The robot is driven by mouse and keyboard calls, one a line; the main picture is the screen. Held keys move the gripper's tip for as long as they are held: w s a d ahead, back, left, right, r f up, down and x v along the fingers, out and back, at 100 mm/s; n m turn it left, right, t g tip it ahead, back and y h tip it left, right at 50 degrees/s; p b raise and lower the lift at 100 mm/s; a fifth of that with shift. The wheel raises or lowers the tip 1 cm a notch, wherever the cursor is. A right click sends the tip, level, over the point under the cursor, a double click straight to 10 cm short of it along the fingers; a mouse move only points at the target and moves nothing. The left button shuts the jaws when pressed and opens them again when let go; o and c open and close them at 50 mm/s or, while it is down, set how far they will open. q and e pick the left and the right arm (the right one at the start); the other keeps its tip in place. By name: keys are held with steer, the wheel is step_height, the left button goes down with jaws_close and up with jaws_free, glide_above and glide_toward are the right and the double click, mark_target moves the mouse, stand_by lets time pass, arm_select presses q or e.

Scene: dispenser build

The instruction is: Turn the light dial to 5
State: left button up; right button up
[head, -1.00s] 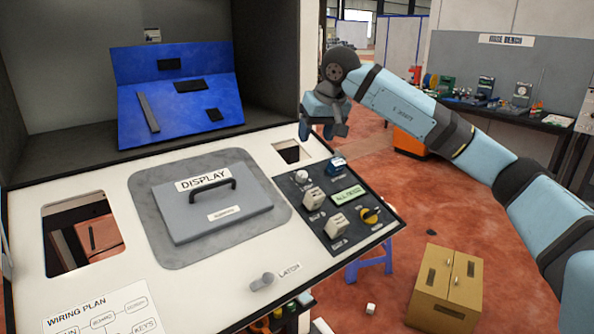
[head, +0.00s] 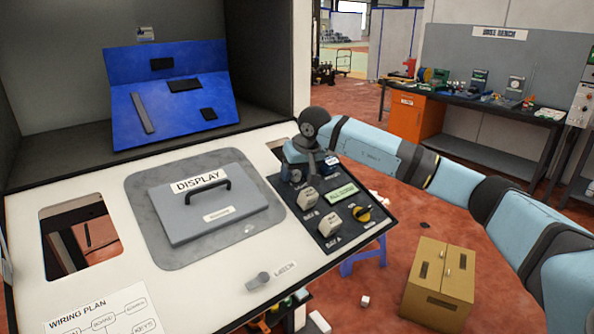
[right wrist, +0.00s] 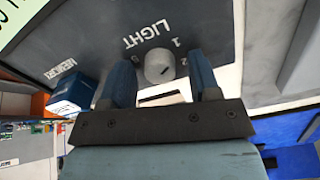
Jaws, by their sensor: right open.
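The light dial (right wrist: 159,66) is a small white round knob on the dark control panel (right wrist: 215,25), under the word LIGHT in the right wrist view. My right gripper (right wrist: 159,78) is open, with one blue finger on each side of the dial; contact cannot be told. In the head view my right gripper (head: 308,168) is over the back of the control panel (head: 335,238) and hides the dial. My left gripper is not in view.
A blue MEMORY block (right wrist: 72,92) sits near the fingers. The grey DISPLAY cover (head: 208,205) lies left of the panel. A cardboard box (head: 440,275) stands on the floor.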

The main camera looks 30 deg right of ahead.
steer(key=c, duration=0.9)
